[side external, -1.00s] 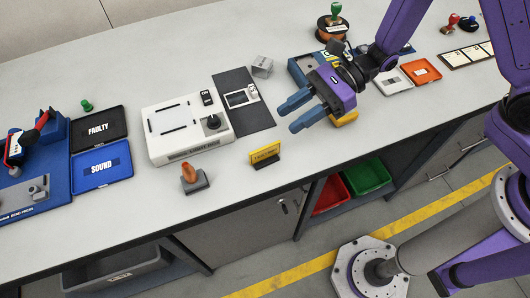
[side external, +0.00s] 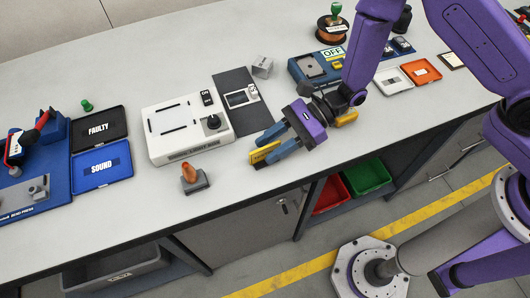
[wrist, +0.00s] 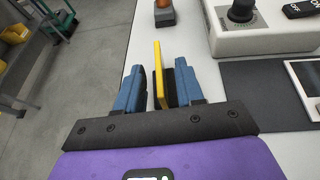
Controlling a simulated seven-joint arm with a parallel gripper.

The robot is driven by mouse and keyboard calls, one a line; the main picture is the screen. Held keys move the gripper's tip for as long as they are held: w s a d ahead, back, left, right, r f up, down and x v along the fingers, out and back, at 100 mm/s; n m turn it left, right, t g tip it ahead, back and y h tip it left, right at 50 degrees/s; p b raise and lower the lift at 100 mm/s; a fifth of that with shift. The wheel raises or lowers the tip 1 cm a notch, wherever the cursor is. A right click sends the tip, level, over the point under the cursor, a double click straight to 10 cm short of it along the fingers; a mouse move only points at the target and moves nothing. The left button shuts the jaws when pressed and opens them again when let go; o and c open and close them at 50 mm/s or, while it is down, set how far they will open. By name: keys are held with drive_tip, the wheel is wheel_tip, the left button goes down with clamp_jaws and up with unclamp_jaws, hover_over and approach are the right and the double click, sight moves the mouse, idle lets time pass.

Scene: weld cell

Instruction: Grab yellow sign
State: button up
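The yellow sign (side external: 262,154) stands upright near the front edge of the bench, with a dark band across its face. My gripper (side external: 268,149) is at the sign, its blue fingers reaching down around it. In the wrist view the sign (wrist: 160,72) shows edge-on between the two fingers (wrist: 158,88). It is close to the right finger, with a clear gap to the left finger. The fingers are apart, so the gripper is open. I cannot tell whether the right finger touches the sign.
An orange-topped stamp on a grey base (side external: 193,179) stands left of the sign. Behind are a white box with a black knob (side external: 188,131) and a dark mat (side external: 240,88). The bench's front edge is close to the sign.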

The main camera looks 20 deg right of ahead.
sight(265, 147)
drive_tip(key=shift+x, duration=1)
clamp_jaws()
drive_tip(key=shift+r, duration=0.15)
drive_tip(key=shift+r, duration=0.5)
wheel_tip(265, 147, up, 2)
drive_tip(key=shift+r, duration=0.1)
drive_tip(key=s+d+r, duration=0.8)
drive_tip(key=d+r, duration=0.1)
drive_tip(key=d, duration=0.1)
drive_tip(key=shift+s+d+r, duration=0.3)
drive_tip(key=shift+s+d, duration=0.1)
